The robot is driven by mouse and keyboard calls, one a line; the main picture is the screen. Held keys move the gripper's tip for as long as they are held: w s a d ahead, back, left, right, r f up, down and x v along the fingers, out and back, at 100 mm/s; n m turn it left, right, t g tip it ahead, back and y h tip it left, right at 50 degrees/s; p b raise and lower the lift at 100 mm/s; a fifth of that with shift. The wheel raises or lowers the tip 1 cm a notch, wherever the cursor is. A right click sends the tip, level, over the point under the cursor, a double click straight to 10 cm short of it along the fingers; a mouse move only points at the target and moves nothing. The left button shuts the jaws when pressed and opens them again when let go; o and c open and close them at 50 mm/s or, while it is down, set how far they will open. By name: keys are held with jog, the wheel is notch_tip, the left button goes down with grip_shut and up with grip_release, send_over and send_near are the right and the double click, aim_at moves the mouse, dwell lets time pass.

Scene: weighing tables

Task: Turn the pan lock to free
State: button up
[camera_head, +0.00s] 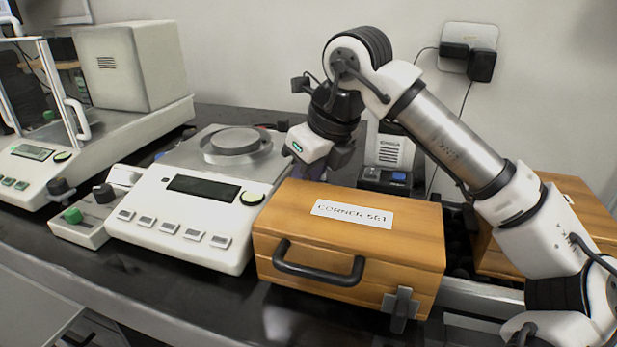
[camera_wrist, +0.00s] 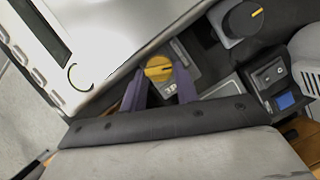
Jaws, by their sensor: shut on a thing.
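A round yellow knob (camera_wrist: 158,66) with a dark pointer line stands on a small grey plate beside the white balance (camera_wrist: 68,45); I take it to be the pan lock. My gripper (camera_wrist: 160,79) has its two dark purple fingers closed on either side of this knob. In the head view my gripper (camera_head: 313,170) reaches down just right of the balance (camera_head: 150,218) and its round metal pan (camera_head: 238,140). There the fingertips and the knob are hidden behind the wooden case. The small markings by the knob are too small to read.
The wooden case (camera_head: 350,237) labelled CORNER stands in front of my gripper. A small box with green and black knobs (camera_head: 80,232) stands left of the balance.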

jog(key=shift+m, duration=0.6)
jog(key=o, duration=1)
jog(key=shift+s, duration=0.1)
